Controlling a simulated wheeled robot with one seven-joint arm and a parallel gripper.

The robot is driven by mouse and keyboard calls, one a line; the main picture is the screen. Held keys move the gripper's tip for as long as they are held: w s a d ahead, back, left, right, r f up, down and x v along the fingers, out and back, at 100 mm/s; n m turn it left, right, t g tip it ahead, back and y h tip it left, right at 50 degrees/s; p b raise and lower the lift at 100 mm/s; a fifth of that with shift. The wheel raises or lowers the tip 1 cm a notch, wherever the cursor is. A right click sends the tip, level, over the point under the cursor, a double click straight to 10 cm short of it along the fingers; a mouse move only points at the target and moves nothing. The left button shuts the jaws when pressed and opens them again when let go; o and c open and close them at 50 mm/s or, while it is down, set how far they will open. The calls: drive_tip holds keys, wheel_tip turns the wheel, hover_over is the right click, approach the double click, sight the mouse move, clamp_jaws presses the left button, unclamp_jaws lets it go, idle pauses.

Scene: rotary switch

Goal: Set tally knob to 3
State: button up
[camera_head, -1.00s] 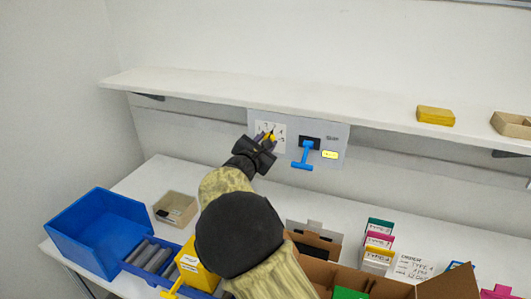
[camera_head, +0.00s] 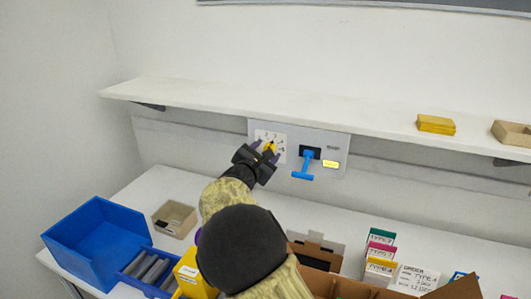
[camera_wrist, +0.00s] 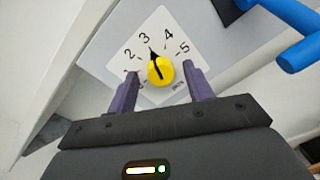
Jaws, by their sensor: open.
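The tally knob (camera_wrist: 164,73) is a yellow round dial with a black pointer on a white plate (camera_head: 272,138) marked with numbers. In the wrist view its pointer aims at or very near the 3, with the 4 to its right. My gripper (camera_wrist: 162,74) is open, with one purple finger on each side of the knob. Gaps show between the fingers and the knob in the wrist view; whether any contact is hidden cannot be told. In the head view my gripper (camera_head: 264,152) is at the plate and partly covers it.
A blue T-shaped handle (camera_head: 304,168) sticks out just right of the plate, with a lit yellow label (camera_head: 330,164) beyond it. A white shelf (camera_head: 300,108) runs above the panel. Blue bins (camera_head: 92,240), open boxes and card stacks (camera_head: 381,250) crowd the bench below.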

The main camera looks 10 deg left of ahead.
drive_tip(key=s+a+b, duration=0.2)
drive_tip(key=s+a, duration=0.1)
drive_tip(key=s, duration=1.4)
drive_tip(key=shift+r+b, duration=0.25)
drive_tip(key=shift+b, duration=0.15)
drive_tip(key=shift+a, duration=0.1)
drive_tip(key=s+d+f+m+g+h+p, duration=0.1)
drive_tip(key=d+f+m+g+p, duration=0.2)
drive_tip(key=d, duration=0.5)
drive_tip(key=d+f+m+g+h, duration=0.1)
drive_tip(key=d+f+m+g, duration=0.25)
drive_tip(key=d, duration=0.45)
drive_tip(key=s+d+f+m+g+h+p, duration=0.1)
drive_tip(key=d+f+m+g+p, duration=0.2)
drive_tip(key=d, duration=0.5)
drive_tip(key=s+d+m+g+y+p, duration=0.4)
drive_tip(key=s+d+m, duration=0.7)
drive_tip(key=m, duration=0.7)
drive_tip(key=shift+s+d+f+g+y+p, duration=0.25)
drive_tip(key=shift+s+g+y, duration=0.4)
drive_tip(key=shift+s+y, duration=0.55)
